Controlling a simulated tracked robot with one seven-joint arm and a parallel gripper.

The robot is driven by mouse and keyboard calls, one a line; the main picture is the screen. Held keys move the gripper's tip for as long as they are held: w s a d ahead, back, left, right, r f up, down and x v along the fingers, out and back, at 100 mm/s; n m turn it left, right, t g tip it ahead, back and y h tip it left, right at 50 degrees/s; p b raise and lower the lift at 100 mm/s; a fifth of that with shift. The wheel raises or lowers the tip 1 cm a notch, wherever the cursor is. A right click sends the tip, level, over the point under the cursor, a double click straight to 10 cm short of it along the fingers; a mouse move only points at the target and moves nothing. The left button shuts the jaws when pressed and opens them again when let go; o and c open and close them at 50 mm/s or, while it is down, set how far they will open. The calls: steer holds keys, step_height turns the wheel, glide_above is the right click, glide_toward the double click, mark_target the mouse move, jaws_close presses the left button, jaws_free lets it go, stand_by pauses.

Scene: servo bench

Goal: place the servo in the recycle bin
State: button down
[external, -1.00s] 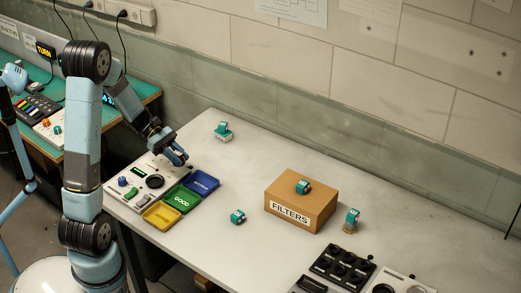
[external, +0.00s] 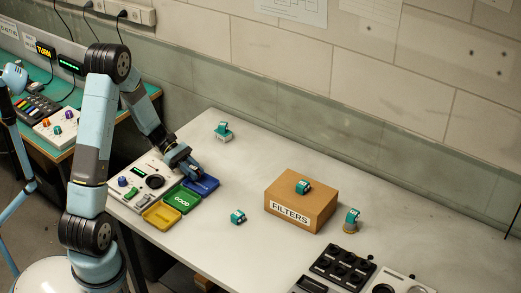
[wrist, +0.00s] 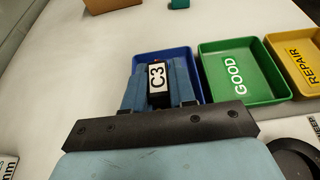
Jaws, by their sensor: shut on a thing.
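My gripper (external: 188,166) is over the blue tray (external: 208,186) at the back of the tray row. In the wrist view, the blue fingers are shut on a dark servo (wrist: 157,77) with a white label reading C3. The servo is in front of the blue tray (wrist: 165,53), within its outline. I cannot tell whether it touches the tray floor. The blue tray's label is too small to read in the external view and is hidden by the gripper in the wrist view.
Beside it are a green GOOD tray (wrist: 238,70) and a yellow REPAIR tray (wrist: 300,60). Several teal servos stand about, one (external: 238,217) on the bench and one (external: 303,187) on the FILTERS box (external: 312,211). A control panel (external: 139,183) lies left of the trays.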

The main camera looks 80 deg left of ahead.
steer(key=shift+f, duration=0.2)
steer(key=c, duration=0.9)
jaws_free()
steer(key=shift+r, duration=0.1)
steer(key=shift+a+r, duration=0.1)
steer(key=shift+r, duration=0.1)
steer(key=v, duration=1.2)
steer(key=shift+f, duration=0.1)
